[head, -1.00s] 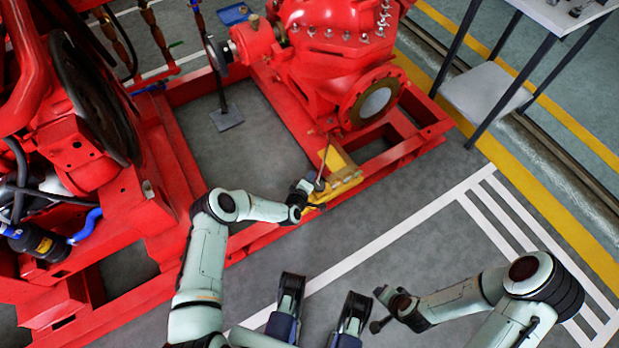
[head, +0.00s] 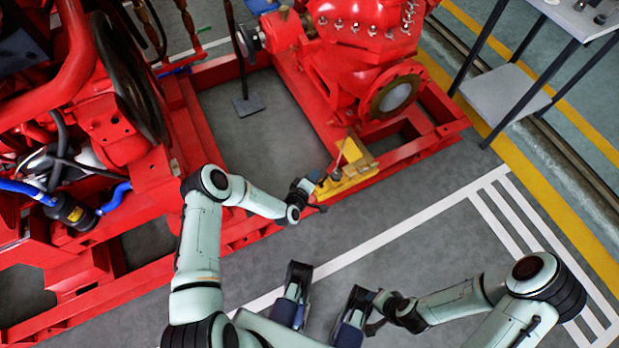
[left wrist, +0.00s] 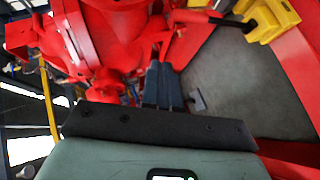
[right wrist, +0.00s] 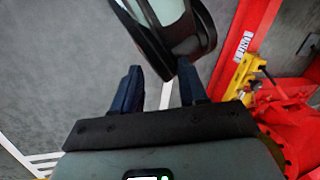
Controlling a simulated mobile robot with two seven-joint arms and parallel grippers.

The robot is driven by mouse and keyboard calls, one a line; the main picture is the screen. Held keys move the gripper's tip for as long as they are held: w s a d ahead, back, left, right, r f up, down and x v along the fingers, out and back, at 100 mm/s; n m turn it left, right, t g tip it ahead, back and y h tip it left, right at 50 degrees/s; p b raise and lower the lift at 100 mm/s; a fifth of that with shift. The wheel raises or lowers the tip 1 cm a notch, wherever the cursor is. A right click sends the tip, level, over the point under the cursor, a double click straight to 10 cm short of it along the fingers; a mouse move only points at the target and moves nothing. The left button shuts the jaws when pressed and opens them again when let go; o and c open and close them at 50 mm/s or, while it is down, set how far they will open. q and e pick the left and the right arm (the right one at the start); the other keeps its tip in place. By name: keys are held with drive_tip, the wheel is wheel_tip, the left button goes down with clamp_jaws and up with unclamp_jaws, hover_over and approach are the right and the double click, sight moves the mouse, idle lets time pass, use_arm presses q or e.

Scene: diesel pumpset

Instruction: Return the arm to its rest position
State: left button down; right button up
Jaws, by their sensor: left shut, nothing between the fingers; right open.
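My left arm reaches in from the left, bent at the elbow, in the head view. Its gripper (head: 312,178) is beside the left end of a yellow bracket (head: 357,172) on the red base frame; the head view does not settle whether they touch. In the left wrist view the dark fingers (left wrist: 161,70) are together and empty, with the yellow bracket (left wrist: 268,18) at the upper right. My right arm is folded at the lower right in the head view. Its gripper (right wrist: 160,72) has its fingers apart and empty in the right wrist view.
The red pump (head: 350,60) stands on the red frame (head: 425,145) beyond the bracket. The red engine (head: 90,110) stands at the left. A table with a shelf (head: 500,95) is at the upper right. Grey floor with white lines (head: 400,225) is clear in front.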

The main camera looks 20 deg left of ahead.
use_arm(q)
drive_tip(key=shift+v, duration=0.9)
use_arm(e)
drive_tip(key=shift+s+a+r, duration=0.2)
drive_tip(key=shift+s+r, duration=0.1)
drive_tip(key=shift+s, duration=0.15)
use_arm(q)
drive_tip(key=s+d+r+m+g+h+p, duration=0.1)
drive_tip(key=s+d+r+m+g+p, duration=0.15)
drive_tip(key=s+p, duration=0.35)
drive_tip(key=s+d+r+m+g+h+p, duration=0.2)
drive_tip(key=s+d+m+g+p, duration=0.15)
drive_tip(key=s, duration=0.45)
drive_tip(key=s+r+m+g+p, duration=0.2)
drive_tip(key=s+r+g+p, duration=0.1)
drive_tip(key=s, duration=0.7)
drive_tip(key=s+r+m+g+p, duration=0.2)
drive_tip(key=s+r+g, duration=0.3)
drive_tip(key=s, duration=0.5)
wheel_tip(320, 180, up, 3)
drive_tip(key=shift+s+d+f+g+p, duration=0.2)
drive_tip(key=shift+g+p, duration=0.1)
drive_tip(key=shift+p, duration=0.6)
use_arm(e)
drive_tip(key=s+a+r+g, duration=0.1)
drive_tip(key=s+r+g, duration=0.1)
drive_tip(key=r, duration=1.3)
drive_tip(key=shift+s+a+r+y, duration=0.3)
drive_tip(key=shift+s+a+r, duration=0.05)
drive_tip(key=shift+s, duration=0.3)
